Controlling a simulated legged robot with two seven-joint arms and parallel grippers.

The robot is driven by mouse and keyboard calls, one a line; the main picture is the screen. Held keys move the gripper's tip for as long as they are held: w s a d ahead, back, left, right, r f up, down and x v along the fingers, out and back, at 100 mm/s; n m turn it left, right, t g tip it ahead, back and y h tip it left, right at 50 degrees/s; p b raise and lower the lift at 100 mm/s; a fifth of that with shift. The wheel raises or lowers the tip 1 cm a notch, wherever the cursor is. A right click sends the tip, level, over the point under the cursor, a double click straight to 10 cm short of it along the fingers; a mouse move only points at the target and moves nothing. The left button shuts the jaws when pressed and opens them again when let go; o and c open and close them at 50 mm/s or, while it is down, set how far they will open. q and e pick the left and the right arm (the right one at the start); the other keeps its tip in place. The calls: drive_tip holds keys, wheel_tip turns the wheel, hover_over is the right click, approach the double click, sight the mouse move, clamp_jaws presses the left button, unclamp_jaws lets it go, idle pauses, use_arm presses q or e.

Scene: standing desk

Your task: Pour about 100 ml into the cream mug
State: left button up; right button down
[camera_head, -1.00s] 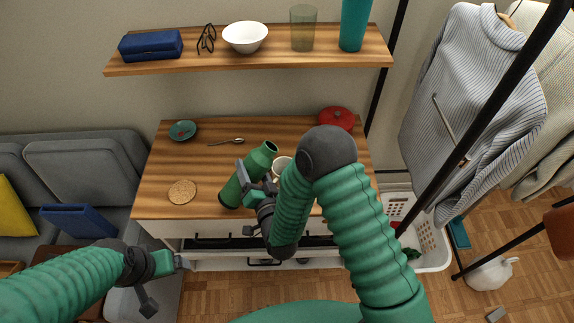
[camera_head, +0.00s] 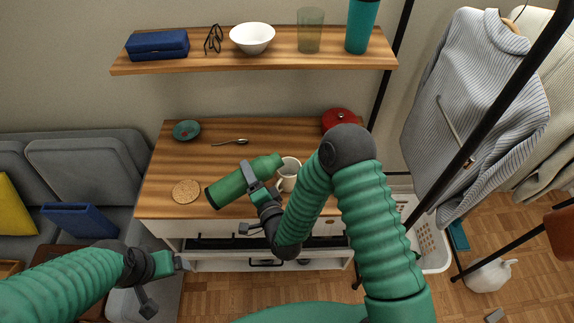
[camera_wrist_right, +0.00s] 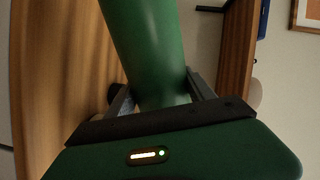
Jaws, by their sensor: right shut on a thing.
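A green bottle (camera_head: 231,187) is tilted far over above the desk, its neck to the upper right, close to the rim of the cream mug (camera_head: 289,174). My right gripper (camera_head: 254,178) is shut on the bottle near its upper part. In the right wrist view the green bottle (camera_wrist_right: 148,45) stands between the two fingers (camera_wrist_right: 162,100). The mug sits upright on the desk, partly hidden by the bottle and my right arm. I cannot see liquid or the mug's fill level. My left gripper (camera_head: 165,262) is low at the left, in front of the desk; its finger gap is unclear.
The desk (camera_head: 160,165) also bears a cork coaster (camera_head: 186,191), a teal dish (camera_head: 186,130), a spoon (camera_head: 230,142) and a red pot (camera_head: 340,121). A shelf (camera_head: 200,65) above holds a bowl, a glass and other things. The desk's left part has free room.

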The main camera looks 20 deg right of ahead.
drive_tip(key=shift+w+d+r, duration=0.1)
drive_tip(key=shift+d+r, duration=0.15)
drive_tip(key=shift+d, duration=0.15)
drive_tip(key=shift+d+r+m, duration=0.15)
drive_tip(key=shift+d+m, duration=0.1)
drive_tip(key=shift+m, duration=0.15)
use_arm(q)
drive_tip(key=shift+d+r+p, duration=0.2)
drive_tip(key=shift+r+p, duration=0.15)
use_arm(e)
drive_tip(key=shift+a+r, duration=0.15)
drive_tip(key=shift+a, duration=0.25)
use_arm(q)
drive_tip(key=shift+d, duration=0.15)
use_arm(e)
drive_tip(key=shift+d, duration=0.1)
drive_tip(key=shift+s+a, duration=0.2)
drive_tip(key=shift+a, duration=0.1)
drive_tip(key=shift+m, duration=0.3)
drive_tip(key=shift+a+m+y, duration=0.1)
drive_tip(key=shift+m+y, duration=0.2)
drive_tip(key=shift+m, duration=0.1)
idle(0.9)
